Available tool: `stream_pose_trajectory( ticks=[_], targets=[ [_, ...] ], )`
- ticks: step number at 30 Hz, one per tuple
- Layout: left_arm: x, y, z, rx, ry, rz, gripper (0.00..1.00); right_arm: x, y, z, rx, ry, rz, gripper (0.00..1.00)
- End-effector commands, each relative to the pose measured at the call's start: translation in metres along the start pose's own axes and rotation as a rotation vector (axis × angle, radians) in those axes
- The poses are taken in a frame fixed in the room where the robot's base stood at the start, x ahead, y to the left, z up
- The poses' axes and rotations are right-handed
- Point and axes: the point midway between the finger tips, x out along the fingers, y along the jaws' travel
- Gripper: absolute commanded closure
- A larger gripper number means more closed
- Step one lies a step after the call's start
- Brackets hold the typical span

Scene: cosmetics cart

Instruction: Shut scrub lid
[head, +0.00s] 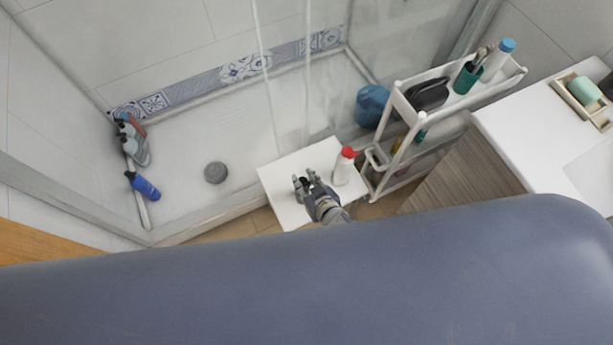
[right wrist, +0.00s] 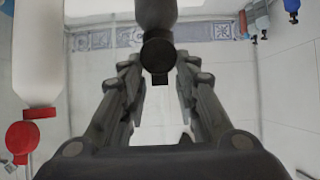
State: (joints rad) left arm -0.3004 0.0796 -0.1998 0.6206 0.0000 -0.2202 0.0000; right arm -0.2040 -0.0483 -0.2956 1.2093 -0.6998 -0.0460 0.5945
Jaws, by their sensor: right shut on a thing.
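My right gripper (head: 309,183) is over a white board beside the shower, left of a white bottle with a red cap (head: 344,165). In the right wrist view, my right gripper (right wrist: 157,72) has its fingers on either side of a dark grey container with a black lid (right wrist: 158,52), which I take to be the scrub. The gripper is shut on it. I cannot tell whether the lid is fully seated. The red-capped bottle also shows at the left of the right wrist view (right wrist: 35,70), apart from the fingers. My left gripper is not in view.
The white board (head: 285,215) has bare room at its left and front. A white cart (head: 402,106) with bottles and a green cup (head: 466,77) stands to the right. A glass screen stands behind.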

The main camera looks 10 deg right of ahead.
Motion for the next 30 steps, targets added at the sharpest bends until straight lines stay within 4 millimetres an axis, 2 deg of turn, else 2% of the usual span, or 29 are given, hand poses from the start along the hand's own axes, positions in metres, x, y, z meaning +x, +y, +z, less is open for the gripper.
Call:
stream_pose_trajectory(
  ticks=[1,6,12,21,30],
  targets=[
    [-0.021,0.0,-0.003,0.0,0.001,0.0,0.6,-0.004,0.0,-0.01,-0.004,-0.03,-0.001,0.95],
    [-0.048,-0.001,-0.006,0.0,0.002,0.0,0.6,0.0,0.001,-0.011,-0.005,-0.133,0.0,0.95],
    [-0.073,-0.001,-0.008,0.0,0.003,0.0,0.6,0.006,0.001,-0.012,-0.004,-0.249,0.001,0.95],
    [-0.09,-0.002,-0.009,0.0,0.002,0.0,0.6,0.013,0.0,-0.01,-0.001,-0.385,0.0,0.95],
    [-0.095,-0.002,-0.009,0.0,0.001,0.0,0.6,0.016,0.0,-0.007,-0.001,-0.436,0.0,0.95]
  ],
)
